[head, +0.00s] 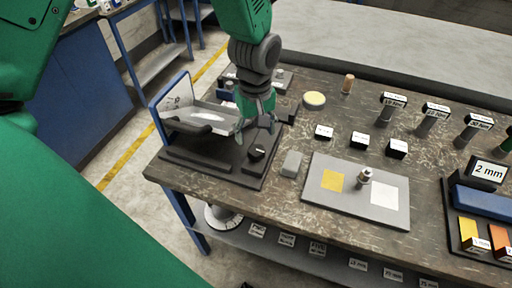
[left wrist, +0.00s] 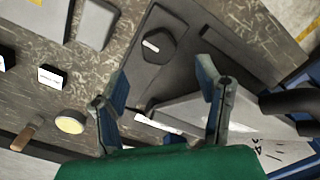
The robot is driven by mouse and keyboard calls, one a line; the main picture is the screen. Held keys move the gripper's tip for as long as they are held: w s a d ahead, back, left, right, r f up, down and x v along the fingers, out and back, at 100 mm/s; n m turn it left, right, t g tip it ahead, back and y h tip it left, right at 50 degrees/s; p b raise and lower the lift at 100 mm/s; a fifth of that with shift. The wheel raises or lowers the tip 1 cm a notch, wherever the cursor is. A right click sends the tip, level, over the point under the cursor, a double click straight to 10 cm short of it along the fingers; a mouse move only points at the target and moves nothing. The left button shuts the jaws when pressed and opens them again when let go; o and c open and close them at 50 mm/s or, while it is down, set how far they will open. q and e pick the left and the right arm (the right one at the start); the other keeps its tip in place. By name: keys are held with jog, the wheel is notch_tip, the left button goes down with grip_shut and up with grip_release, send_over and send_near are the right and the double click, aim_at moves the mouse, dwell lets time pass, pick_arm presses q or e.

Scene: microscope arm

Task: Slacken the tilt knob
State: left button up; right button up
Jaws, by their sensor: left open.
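The tilt knob is most likely the black faceted knob (head: 257,153) with a white mark, on the dark base plate (head: 226,172) of the fixture at the left of the bench. The knob also shows in the left wrist view (left wrist: 152,46), with its white mark across its top. My left gripper (head: 256,124) is open and empty, above the base plate and just behind the knob. In the left wrist view its two fingertips (left wrist: 161,76) are apart, and the knob appears beyond them, not between them. My right gripper is not clearly in view.
A blue-edged panel with a scale (head: 178,100) and a dark curved bar (head: 190,125) stand left of the gripper. A grey block (head: 292,163) lies right of the base plate. A grey tray (head: 355,207) and several labelled blocks stand further right.

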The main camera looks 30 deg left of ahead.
aim_at(257, 149)
pick_arm(q)
jog(key=f, duration=0.6)
jog(key=shift+d+f, duration=0.1)
jog(key=shift+d, duration=0.15)
jog(key=shift+c, duration=0.4)
